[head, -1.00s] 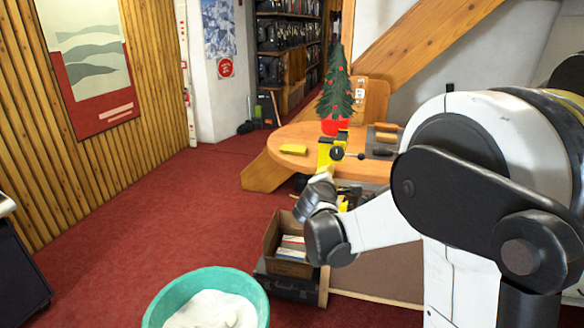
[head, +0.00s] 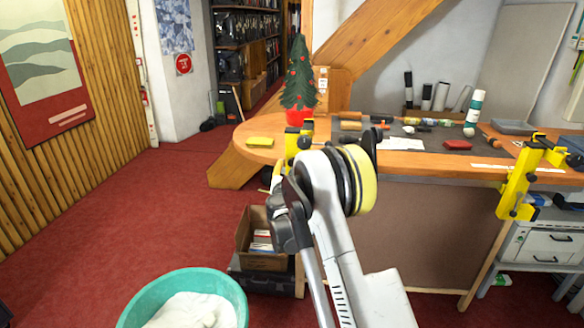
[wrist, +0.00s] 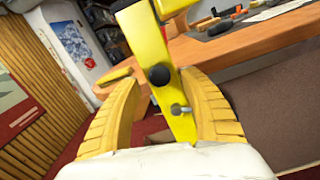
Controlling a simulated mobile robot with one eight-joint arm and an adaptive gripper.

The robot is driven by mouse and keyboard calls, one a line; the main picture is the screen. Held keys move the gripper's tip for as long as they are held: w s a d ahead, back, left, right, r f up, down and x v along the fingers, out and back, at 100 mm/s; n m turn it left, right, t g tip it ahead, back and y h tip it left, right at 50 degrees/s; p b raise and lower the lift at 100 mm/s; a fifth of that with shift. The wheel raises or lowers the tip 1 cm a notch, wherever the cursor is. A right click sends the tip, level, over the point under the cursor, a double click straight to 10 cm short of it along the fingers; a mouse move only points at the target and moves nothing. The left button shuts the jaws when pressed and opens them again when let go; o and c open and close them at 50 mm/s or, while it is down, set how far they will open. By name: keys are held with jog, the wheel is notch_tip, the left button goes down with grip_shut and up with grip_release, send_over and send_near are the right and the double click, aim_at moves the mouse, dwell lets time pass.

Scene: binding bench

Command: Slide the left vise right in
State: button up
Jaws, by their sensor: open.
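The left vise (head: 291,143) is a yellow clamp on the left part of the wooden bench's front edge. In the wrist view, its yellow body (wrist: 150,45) with a dark knob and a metal screw end stands upright between my fingers. My gripper (wrist: 158,88) is open, with one yellow finger on each side of the vise body; I cannot tell whether either finger touches it. In the head view my arm hides the vise's lower part and my fingertips.
The wooden bench (head: 400,160) carries a small Christmas tree (head: 299,75), a yellow block (head: 260,141) and tools. A second yellow vise (head: 520,182) is clamped further right. Below are a cardboard box (head: 262,262) and a teal tub (head: 160,303). Red floor lies open at left.

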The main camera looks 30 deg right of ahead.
jog(key=shift+b+x, duration=0.35)
jog(key=shift+x, duration=1.35)
jog(key=shift+c, duration=0.6)
